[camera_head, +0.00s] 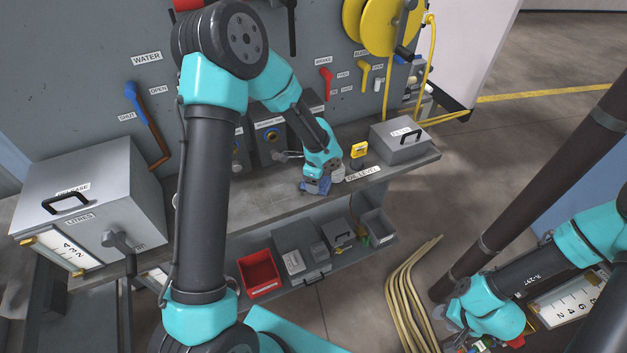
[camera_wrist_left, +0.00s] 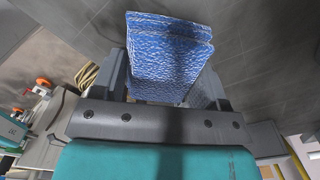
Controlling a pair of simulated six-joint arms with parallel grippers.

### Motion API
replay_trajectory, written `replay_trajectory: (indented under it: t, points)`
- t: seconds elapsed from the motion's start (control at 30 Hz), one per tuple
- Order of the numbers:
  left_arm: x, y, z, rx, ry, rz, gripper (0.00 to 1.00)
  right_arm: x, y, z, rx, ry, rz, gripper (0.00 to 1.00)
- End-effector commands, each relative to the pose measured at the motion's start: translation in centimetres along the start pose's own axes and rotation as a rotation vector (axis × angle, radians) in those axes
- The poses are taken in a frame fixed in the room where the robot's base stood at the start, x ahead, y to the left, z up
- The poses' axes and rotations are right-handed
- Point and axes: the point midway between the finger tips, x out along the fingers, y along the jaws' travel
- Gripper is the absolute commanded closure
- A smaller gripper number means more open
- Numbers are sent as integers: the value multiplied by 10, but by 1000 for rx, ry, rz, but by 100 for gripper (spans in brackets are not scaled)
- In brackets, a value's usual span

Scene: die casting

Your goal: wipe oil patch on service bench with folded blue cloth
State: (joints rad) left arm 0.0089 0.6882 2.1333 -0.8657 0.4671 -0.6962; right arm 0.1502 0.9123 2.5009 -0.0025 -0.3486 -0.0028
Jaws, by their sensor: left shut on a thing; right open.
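My left gripper (camera_head: 318,186) is over the grey service bench (camera_head: 262,198), low at its front part. It is shut on the folded blue cloth (camera_wrist_left: 168,52), which sits between the fingers in the left wrist view. The cloth shows only as a small blue piece in the head view (camera_head: 314,187). I cannot tell whether it touches the bench. A darker area (camera_wrist_left: 285,35) shows on the grey surface beside the cloth in the wrist view; whether it is oil is unclear. My right gripper (camera_head: 462,332) is open at the lower right, away from the bench.
A grey lidded box (camera_head: 400,140) and a small yellow item (camera_head: 359,150) stand on the bench's right part. A red bin (camera_head: 258,274) and grey boxes are on the shelf below. Valve handles line the back panel. Curved tan rods (camera_head: 402,300) stand near my right gripper.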

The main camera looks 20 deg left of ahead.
Motion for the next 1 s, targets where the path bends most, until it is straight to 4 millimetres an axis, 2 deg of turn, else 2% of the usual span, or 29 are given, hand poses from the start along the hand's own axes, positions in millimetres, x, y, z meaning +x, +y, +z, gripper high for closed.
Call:
replay_trajectory:
  t: [0.57, 1.0]
  points:
    - [-1, 1, 1, 0, 1, 1, 51, 0, 0, 0, 0, 0, 0, 57]
    - [1, 21, 21, 0, 0, 2, 51, 0, 0, 0, 0, 0, 0, 57]
